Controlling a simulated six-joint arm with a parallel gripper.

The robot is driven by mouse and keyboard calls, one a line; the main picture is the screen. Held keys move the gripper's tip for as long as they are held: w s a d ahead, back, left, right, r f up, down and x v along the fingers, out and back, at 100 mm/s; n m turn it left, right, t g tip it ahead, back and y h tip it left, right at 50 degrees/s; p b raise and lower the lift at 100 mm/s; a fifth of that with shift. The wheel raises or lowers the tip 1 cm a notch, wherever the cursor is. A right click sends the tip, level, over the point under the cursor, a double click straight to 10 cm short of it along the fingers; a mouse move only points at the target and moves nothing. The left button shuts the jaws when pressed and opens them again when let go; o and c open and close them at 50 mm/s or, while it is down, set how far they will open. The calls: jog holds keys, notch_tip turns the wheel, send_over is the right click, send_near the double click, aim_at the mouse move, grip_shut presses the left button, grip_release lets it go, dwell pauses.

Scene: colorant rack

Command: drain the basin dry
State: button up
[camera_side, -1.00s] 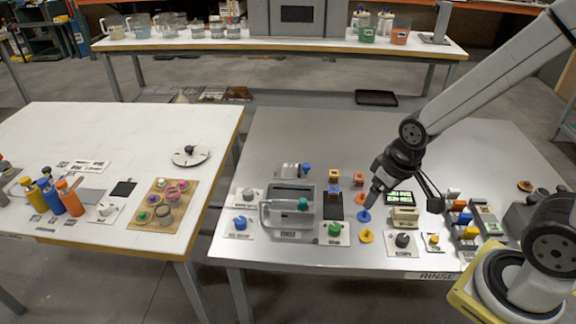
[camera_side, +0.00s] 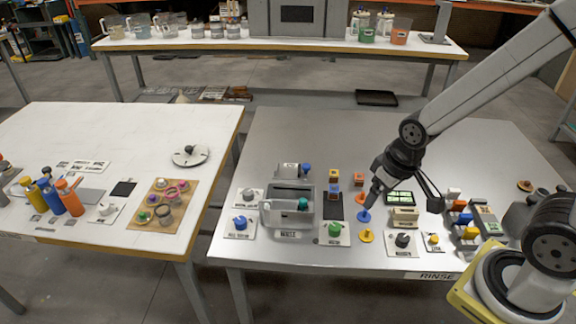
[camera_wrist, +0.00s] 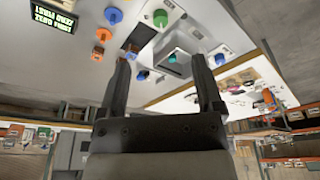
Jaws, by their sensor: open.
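A green knob (camera_side: 335,229) sits on a white plate right of the basin. In the wrist view the basin (camera_wrist: 184,66) and the green knob (camera_wrist: 143,75) appear between and beyond the fingers. My gripper (camera_wrist: 160,57) is open and empty. In the side view my gripper (camera_side: 388,192) hangs right of the basin, apart from it. The basin's floor cannot be made out.
Blue (camera_side: 363,215), yellow (camera_side: 367,236) and orange discs stand between the basin and my gripper. A blue knob (camera_side: 239,222) is left of the basin. A green-lit display (camera_side: 399,198) and coloured blocks lie to the right. The steel table (camera_side: 300,135) is clear behind.

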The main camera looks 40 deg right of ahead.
jog(key=w+m, duration=0.5)
jog(key=w, duration=0.7)
jog(key=m+g+y, duration=0.2)
jog(key=m+y, duration=0.2)
jog(key=m, duration=1)
send_near(248, 191)
jog(key=shift+s+a+f+m+y, duration=0.15)
jog(key=shift+f+m+y, duration=0.2)
jog(key=shift+f, duration=0.45)
jog(key=shift+f, duration=0.1)
jog(key=shift+x, duration=3.8)
grip_shut()
